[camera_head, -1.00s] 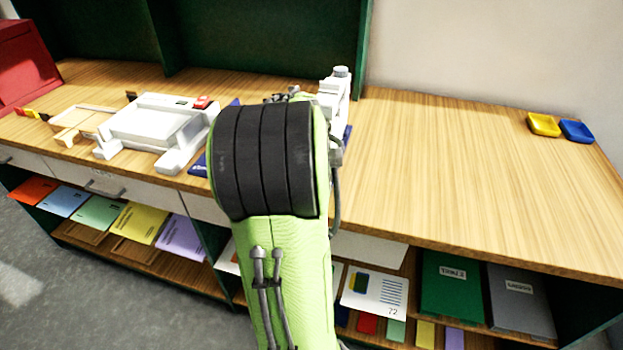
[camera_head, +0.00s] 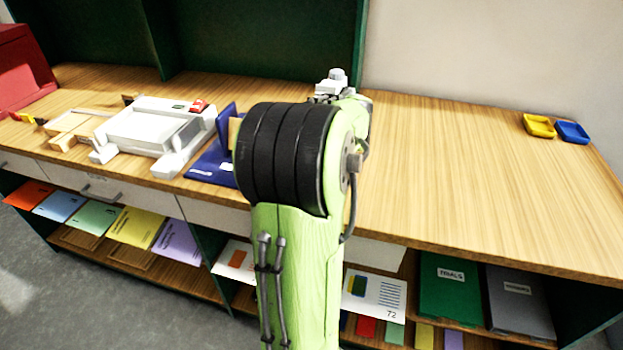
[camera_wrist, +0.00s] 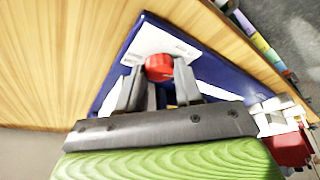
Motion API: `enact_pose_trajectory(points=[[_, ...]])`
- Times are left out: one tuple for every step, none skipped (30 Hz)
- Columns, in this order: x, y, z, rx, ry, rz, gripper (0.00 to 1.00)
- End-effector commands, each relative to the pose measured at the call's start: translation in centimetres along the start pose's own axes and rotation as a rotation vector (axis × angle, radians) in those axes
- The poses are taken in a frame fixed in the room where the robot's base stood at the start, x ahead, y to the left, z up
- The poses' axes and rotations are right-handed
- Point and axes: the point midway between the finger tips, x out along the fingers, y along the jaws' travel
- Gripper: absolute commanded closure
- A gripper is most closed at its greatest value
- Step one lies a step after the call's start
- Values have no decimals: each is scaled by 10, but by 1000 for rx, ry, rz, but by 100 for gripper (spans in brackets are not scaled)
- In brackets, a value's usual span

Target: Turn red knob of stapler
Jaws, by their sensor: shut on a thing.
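The red knob (camera_wrist: 159,67) shows in the wrist view between the tips of my gripper (camera_wrist: 158,80). My grey fingers are shut on it from both sides. Around the knob lies a white surface (camera_wrist: 150,38) on a dark blue base (camera_wrist: 222,75). The rest of the stapler is largely hidden by my fingers, and its outline is hard to make out. In the head view my green and black arm hides my gripper and the knob.
A white machine with a red part (camera_head: 150,130) stands left of my arm, with a blue piece (camera_head: 208,165) beside it. Yellow (camera_head: 539,125) and blue (camera_head: 573,132) trays lie at the far right. The tabletop (camera_head: 450,180) right of my arm is clear.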

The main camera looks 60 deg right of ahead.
Motion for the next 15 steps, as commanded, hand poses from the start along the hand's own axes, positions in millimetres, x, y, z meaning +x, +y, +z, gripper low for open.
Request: enact_pose_trajectory(points=[[1, 0, 2, -7, -6, -6, 95], [1, 0, 2, -12, -6, -8, 95], [1, 0, 2, -18, -6, -11, 95], [1, 0, 2, -22, -6, -12, 95], [1, 0, 2, -24, -6, -13, 95], [1, 0, 2, -26, -6, -14, 95], [1, 0, 2, -28, -6, -15, 95], [1, 0, 2, -28, -6, -15, 95], [1, 0, 2, -29, -6, -15, 95], [1, 0, 2, -29, -6, -15, 95], [1, 0, 2, -29, -6, -16, 95], [1, 0, 2, -29, -6, -15, 95], [1, 0, 2, -29, -7, -15, 95], [1, 0, 2, -29, -7, -15, 95], [1, 0, 2, -29, -7, -15, 95]])
